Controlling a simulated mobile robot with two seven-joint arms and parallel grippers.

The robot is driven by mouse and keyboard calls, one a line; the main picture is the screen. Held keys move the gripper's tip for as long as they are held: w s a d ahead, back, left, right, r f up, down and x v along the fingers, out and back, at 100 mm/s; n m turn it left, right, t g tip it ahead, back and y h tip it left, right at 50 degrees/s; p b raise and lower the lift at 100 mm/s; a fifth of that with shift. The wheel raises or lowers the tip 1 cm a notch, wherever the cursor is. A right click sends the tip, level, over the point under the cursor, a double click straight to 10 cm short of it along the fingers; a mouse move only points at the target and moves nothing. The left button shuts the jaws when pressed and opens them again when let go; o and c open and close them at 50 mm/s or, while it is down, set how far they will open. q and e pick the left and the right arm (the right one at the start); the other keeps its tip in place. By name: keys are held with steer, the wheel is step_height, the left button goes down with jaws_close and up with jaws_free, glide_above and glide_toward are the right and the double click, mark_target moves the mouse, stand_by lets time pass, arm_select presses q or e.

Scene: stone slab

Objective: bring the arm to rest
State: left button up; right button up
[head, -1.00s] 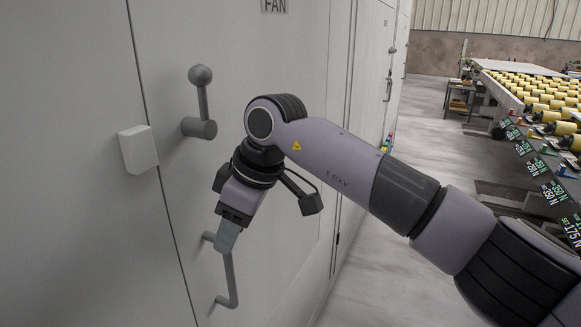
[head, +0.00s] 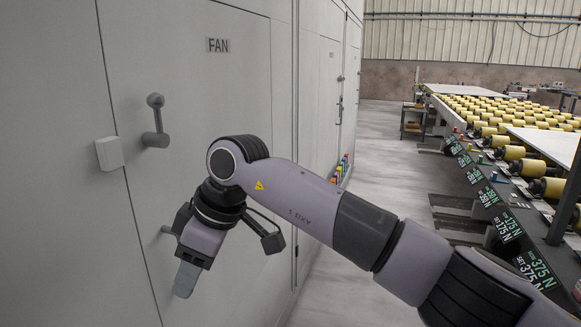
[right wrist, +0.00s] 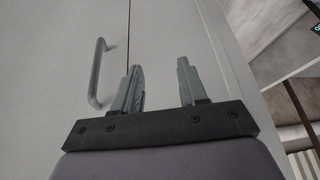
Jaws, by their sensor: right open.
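My right arm reaches in from the lower right in the head view, bent at the elbow with the hand hanging downward. My right gripper (head: 184,280) is in front of the grey cabinet door (head: 215,100) marked FAN. In the right wrist view its two fingers (right wrist: 158,88) stand apart with nothing between them. A grey bar handle (right wrist: 97,72) on a cabinet door shows left of the fingers, clear of them. In the head view the arm and hand hide most of that handle. My left gripper does not show.
A lever with a round knob (head: 155,118) and a white box (head: 109,153) are on the cabinet front at left. A conveyor with yellow rollers (head: 490,125) and dark label panels runs along the right. The pale floor (head: 385,165) between is open.

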steer(key=s+a+f+n+g+y, duration=0.1)
steer(key=s+a+n+g+y, duration=0.4)
steer(key=y, duration=0.6)
steer(key=w+d+f+m+t+y, duration=0.3)
steer(key=w+d+m+t+y, duration=0.15)
steer(key=d+m+t, duration=0.7)
steer(key=d+f+m+t+h, duration=0.8)
steer(key=d+f+t+h, duration=0.2)
steer(key=d+f+t, duration=0.15)
steer(key=s+d+f+g+h, duration=0.7)
steer(key=s+d+f, duration=0.9)
steer(key=f, duration=0.4)
steer(key=shift+s+d+f+g+h, duration=0.2)
steer(key=shift+s+d+g+h, duration=0.2)
steer(key=shift+s+h, duration=0.3)
steer(key=shift+w+a+m, duration=0.1)
steer(key=shift+m, duration=0.15)
